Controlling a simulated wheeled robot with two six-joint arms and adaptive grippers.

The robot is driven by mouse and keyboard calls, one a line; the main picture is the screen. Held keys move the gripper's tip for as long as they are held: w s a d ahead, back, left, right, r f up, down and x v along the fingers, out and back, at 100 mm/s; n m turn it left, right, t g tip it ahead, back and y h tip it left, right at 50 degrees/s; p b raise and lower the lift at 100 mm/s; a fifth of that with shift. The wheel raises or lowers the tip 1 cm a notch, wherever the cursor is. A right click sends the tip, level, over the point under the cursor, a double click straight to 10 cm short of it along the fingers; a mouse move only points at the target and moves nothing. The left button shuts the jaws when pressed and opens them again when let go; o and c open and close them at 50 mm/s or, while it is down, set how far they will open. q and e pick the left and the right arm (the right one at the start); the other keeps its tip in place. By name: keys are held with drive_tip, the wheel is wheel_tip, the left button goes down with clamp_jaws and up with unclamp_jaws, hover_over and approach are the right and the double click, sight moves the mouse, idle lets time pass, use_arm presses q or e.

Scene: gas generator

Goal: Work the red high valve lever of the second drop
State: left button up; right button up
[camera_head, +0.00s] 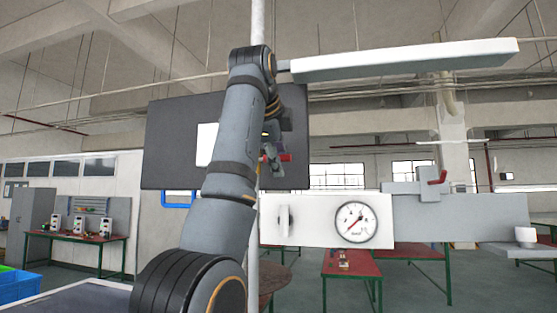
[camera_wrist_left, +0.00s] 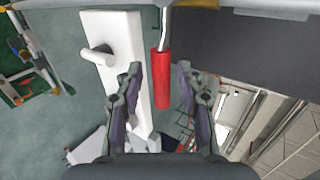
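A red valve lever (camera_wrist_left: 161,80) on a metal stem lies between the two fingers of my left gripper (camera_wrist_left: 158,76) in the left wrist view. The fingers are spread, with a gap visible on each side of the lever. In the head view, a bit of this red lever (camera_head: 285,157) shows just below my left gripper (camera_head: 272,136), in front of a dark panel; my arm hides part of the valve. Another red lever (camera_head: 437,178) sits on a grey fitting at the right, apart from my gripper. My right gripper is not in view.
A white board with a round gauge (camera_head: 356,222) and a knob (camera_head: 284,221) stands right of my arm. A long white bar (camera_head: 405,60) crosses above. The dark panel (camera_head: 170,145) is behind my gripper. Red-topped tables (camera_head: 352,263) stand farther back.

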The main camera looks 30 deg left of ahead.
use_arm(q)
drive_tip(key=shift+s+r, duration=0.1)
drive_tip(key=shift+r, duration=0.05)
drive_tip(key=v, duration=1.1)
drive_tip(key=shift+s, duration=0.25)
drive_tip(key=shift+r, duration=0.1)
drive_tip(key=shift+s, duration=0.1)
